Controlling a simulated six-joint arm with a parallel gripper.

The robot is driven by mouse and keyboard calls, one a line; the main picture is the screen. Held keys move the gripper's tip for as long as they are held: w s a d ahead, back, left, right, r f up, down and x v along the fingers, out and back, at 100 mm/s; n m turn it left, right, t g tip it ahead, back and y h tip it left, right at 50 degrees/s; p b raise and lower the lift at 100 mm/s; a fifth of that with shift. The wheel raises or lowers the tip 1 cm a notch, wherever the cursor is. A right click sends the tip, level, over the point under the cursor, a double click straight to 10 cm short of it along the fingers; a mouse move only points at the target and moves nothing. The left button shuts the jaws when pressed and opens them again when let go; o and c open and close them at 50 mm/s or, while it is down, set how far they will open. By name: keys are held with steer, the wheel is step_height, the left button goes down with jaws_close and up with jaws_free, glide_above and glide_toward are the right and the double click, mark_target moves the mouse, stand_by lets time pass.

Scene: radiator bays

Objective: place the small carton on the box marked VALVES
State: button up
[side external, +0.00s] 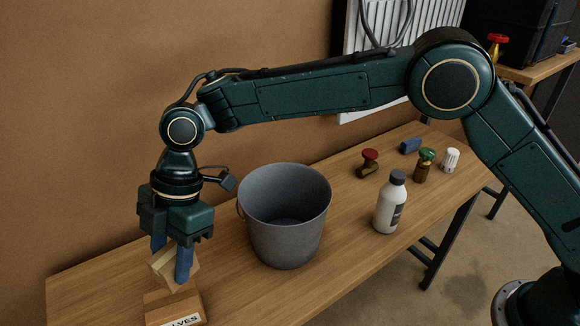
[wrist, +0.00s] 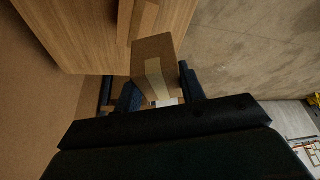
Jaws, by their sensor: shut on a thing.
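The small carton (side external: 173,268) is brown with a pale tape strip. My gripper (side external: 170,262) is shut on it with blue fingers on either side, and the carton looks tilted. The box marked VALVES (side external: 168,303) is directly below in the side view, at the near left end of the bench; its label is partly cut off by the frame's bottom edge. I cannot tell whether carton and box touch. In the wrist view the carton (wrist: 153,58) sits between the fingers of my gripper (wrist: 158,95), and a taped cardboard surface (wrist: 143,20) shows beyond it.
A grey bucket (side external: 285,215) stands on the wooden bench (side external: 350,248) just right of my gripper.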

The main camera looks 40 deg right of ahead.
steer(key=shift+r, duration=0.15)
steer(key=shift+w+a+r, duration=0.25)
steer(key=shift+a+r, duration=0.05)
steer(key=shift+r, duration=0.15)
step_height(320, 180, up, 9)
steer(key=w+a+m+t, duration=0.1)
steer(key=w+a+m, duration=0.1)
steer(key=m, duration=0.2)
steer(key=shift+w+a+t+y, duration=0.2)
steer(key=shift+w+t+y, duration=0.05)
steer(key=shift+t+y, duration=0.05)
glide_toward(161, 305)
steer(key=x, duration=0.5)
stand_by(1.0)
steer(key=shift+f, duration=0.1)
